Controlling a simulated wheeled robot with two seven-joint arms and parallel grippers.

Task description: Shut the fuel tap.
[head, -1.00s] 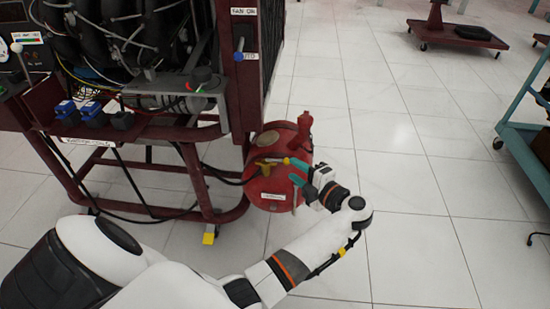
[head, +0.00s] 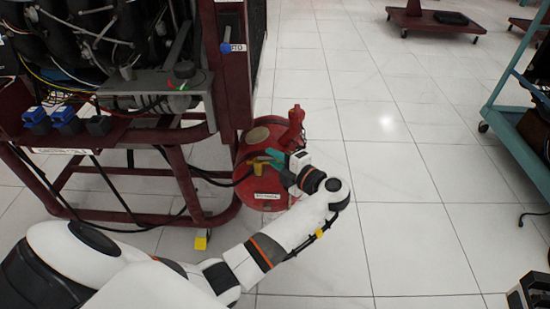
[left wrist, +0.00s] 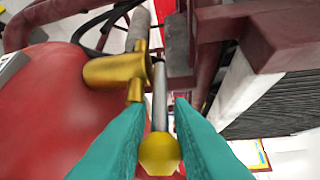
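The fuel tap is a brass valve (left wrist: 115,72) on the red fuel tank (left wrist: 50,105). Its lever (left wrist: 160,95) is a silver rod ending in a yellow ball knob. In the head view the tank (head: 250,184) stands on the floor beside the engine stand, and the tap (head: 257,165) is a small yellow patch at its side. My left gripper (head: 270,157) is at the tap. In the left wrist view its teal fingers (left wrist: 160,108) stand apart on both sides of the lever, with the knob between them. I cannot tell whether they touch it.
The dark red engine stand (head: 185,190) rises left of the tank, with black hoses (head: 120,205) low on its frame. A teal cart (head: 500,100) stands at the right. A red wheeled base (head: 430,24) is farther back. The tiled floor between is clear.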

